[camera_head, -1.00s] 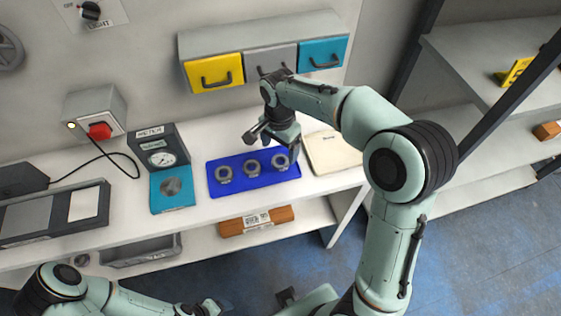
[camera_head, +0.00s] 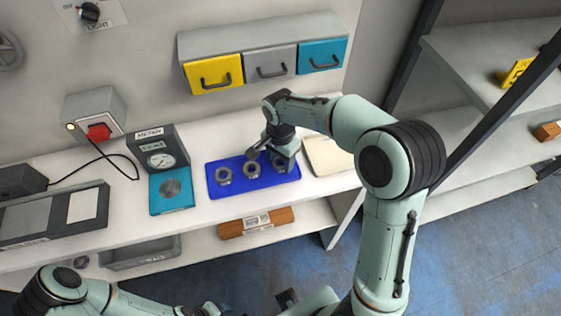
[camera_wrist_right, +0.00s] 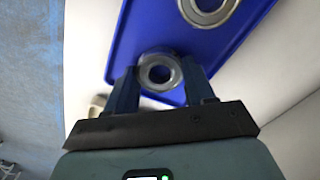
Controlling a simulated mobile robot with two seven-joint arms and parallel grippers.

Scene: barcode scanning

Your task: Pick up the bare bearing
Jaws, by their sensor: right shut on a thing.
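A blue tray (camera_head: 240,187) on the white bench holds three grey ring-shaped bearings in a row: a left one (camera_head: 223,176), a middle one (camera_head: 252,169) and a right one (camera_head: 279,167). My right gripper (camera_head: 272,158) is down at the right bearing and partly hides it. In the right wrist view, my right gripper's fingers are shut on that bearing (camera_wrist_right: 160,73), one on each side, and the middle bearing (camera_wrist_right: 208,8) shows beyond. I cannot tell markings on the bearings. My left gripper (camera_head: 203,310) is at the bottom edge, partly cut off; its jaws are unclear.
A meter (camera_head: 160,160) with a blue plate stands left of the tray. A cream pad (camera_head: 328,156) lies just right of it. Drawers (camera_head: 270,62) hang on the wall behind. An orange-brown box (camera_head: 255,221) sits on the lower shelf.

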